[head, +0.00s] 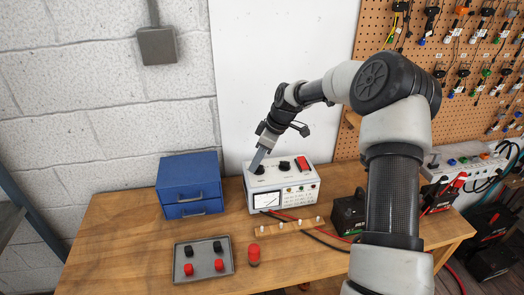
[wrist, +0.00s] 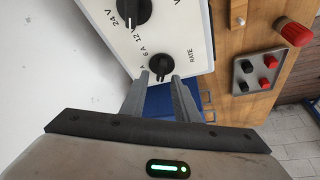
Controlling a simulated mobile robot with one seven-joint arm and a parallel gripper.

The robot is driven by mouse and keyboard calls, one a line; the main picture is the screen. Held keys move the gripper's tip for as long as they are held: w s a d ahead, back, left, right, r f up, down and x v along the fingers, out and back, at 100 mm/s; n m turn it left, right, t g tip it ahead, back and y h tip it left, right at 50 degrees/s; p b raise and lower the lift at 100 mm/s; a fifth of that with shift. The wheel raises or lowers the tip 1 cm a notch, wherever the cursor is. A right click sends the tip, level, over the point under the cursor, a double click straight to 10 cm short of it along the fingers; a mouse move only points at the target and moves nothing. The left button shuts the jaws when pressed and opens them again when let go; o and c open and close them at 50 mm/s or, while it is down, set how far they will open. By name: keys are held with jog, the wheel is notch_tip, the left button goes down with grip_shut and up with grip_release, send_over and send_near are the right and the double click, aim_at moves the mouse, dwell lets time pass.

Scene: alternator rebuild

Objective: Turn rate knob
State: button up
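The white control box (head: 283,200) stands on the wooden bench, with a meter on its front and black knobs and a red switch on its top panel. In the wrist view the rate knob (wrist: 160,66) is a small black knob with a white pointer line, beside the printed word RATE. My gripper (head: 258,168) reaches down to the near left knob from above. In the wrist view its two grey fingertips (wrist: 160,77) lie on either side of the rate knob, with a narrow gap between them. Whether they touch the knob I cannot tell.
A larger black voltage knob (wrist: 133,10) sits near the rate knob. A blue drawer box (head: 190,184) stands left of the control box. A grey tray (head: 203,246) with red and black caps and a red cylinder (head: 254,255) are in front. A black battery (head: 348,214) stands to the right.

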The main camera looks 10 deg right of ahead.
jog(key=v, duration=1.7)
jog(key=shift+b, duration=0.3)
jog(key=shift+r, duration=0.1)
